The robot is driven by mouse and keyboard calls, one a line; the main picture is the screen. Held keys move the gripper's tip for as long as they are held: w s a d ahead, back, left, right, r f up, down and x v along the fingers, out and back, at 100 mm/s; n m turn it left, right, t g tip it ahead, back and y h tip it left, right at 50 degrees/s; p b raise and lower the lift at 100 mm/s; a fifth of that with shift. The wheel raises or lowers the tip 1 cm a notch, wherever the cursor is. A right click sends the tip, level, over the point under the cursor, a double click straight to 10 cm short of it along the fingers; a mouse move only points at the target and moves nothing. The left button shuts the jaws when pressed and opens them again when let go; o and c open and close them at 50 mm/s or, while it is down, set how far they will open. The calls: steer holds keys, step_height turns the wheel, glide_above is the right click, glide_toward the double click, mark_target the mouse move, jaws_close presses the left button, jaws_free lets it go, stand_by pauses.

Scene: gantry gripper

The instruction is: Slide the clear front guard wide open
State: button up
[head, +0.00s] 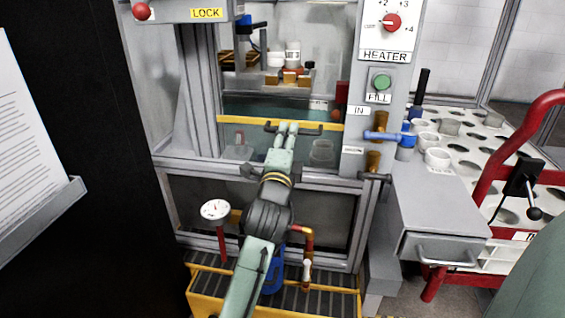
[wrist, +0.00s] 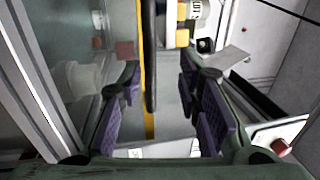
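The clear front guard has a yellow strip (head: 236,120) across it, which also shows upright in the wrist view (wrist: 148,122). A dark bar handle (head: 309,130) sits along this strip. In the wrist view the handle (wrist: 151,60) runs up and down between my finger pads. My gripper (head: 287,127) is at the handle, with its fingers overlapping the handle's left-middle part in the head view. In the wrist view my gripper (wrist: 160,78) is open, with purple pads spread apart and a gap on each side of the handle. Contact is not visible.
A grey control post with a red heater knob (head: 392,22) and a green fill button (head: 381,82) stands right of the guard. A blue-handled valve (head: 382,135) juts out there. A dial gauge (head: 215,211) stands low at the left. A LOCK label (head: 207,13) is above.

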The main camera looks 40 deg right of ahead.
steer(key=b+v, duration=0.2)
steer(key=v, duration=0.5)
steer(key=shift+s+a+b, duration=0.2)
steer(key=shift+s+b, duration=0.05)
steer(key=shift+b, duration=0.15)
stand_by(0.6)
